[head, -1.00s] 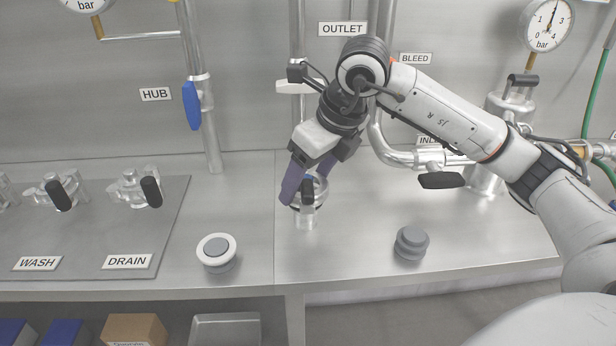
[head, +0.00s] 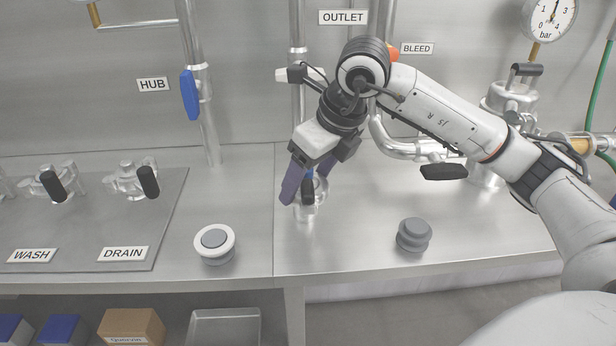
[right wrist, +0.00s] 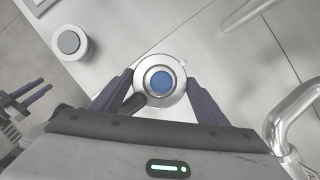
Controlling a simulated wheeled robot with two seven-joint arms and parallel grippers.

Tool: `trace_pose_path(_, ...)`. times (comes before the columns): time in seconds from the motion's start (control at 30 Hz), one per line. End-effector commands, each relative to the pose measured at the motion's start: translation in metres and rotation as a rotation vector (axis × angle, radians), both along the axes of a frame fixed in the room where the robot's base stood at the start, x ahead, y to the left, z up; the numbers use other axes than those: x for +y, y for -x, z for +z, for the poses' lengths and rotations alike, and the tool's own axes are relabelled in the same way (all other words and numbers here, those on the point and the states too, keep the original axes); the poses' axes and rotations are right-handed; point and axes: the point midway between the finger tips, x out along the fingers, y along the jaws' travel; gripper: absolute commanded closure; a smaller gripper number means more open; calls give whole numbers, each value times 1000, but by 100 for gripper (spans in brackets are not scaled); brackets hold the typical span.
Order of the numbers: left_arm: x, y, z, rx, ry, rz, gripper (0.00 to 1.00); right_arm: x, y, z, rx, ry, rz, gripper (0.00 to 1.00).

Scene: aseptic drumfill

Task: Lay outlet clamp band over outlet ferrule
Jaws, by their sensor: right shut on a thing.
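My right gripper (head: 306,188) is over the bench below the OUTLET label, its two purple fingers shut on a silver ring, which I take to be the outlet clamp band (right wrist: 142,73). A dark handle (right wrist: 133,103) sticks out from the ring in the right wrist view. A blue disc (right wrist: 161,83) shows inside the ring. A metal fitting, apparently the outlet ferrule (head: 304,211), stands just beneath the fingers; they partly hide it. I cannot tell whether the band touches it. My left gripper (right wrist: 34,97) shows at the left edge of the right wrist view, fingers apart and empty.
A white-rimmed grey button (head: 214,242) and a grey stepped knob (head: 413,236) stand on the bench either side. A bent pipe (head: 396,147) and a black-handled lever (head: 443,172) are close to my right arm.

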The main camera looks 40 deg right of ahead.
Motion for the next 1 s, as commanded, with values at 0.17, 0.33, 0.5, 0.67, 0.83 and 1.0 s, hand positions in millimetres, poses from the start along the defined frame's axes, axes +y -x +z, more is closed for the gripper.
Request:
trace_pose_path(0.17, -1, 0, -1, 2, 0, -2, 69, 0, 0, -1, -2, 0, 0, 61)
trace_pose_path(0.33, -1, 0, -1, 2, 0, -2, 69, 0, 0, -1, -1, 0, 0, 14)
trace_pose_path(0.5, -1, 0, -1, 2, 1, -2, 69, 0, 0, -1, -1, 0, 0, 10)
trace_pose_path(0.67, -1, 0, -1, 2, 1, -2, 69, 0, 1, 0, 0, 0, 0, 10)
trace_pose_path(0.83, -1, 0, 0, 2, 1, -2, 69, -2, 7, 18, -3, 1, 1, 10)
trace_pose_path(1.0, -1, 0, 1, 1, 2, -1, 69, -5, 20, 51, -5, 1, -1, 10)
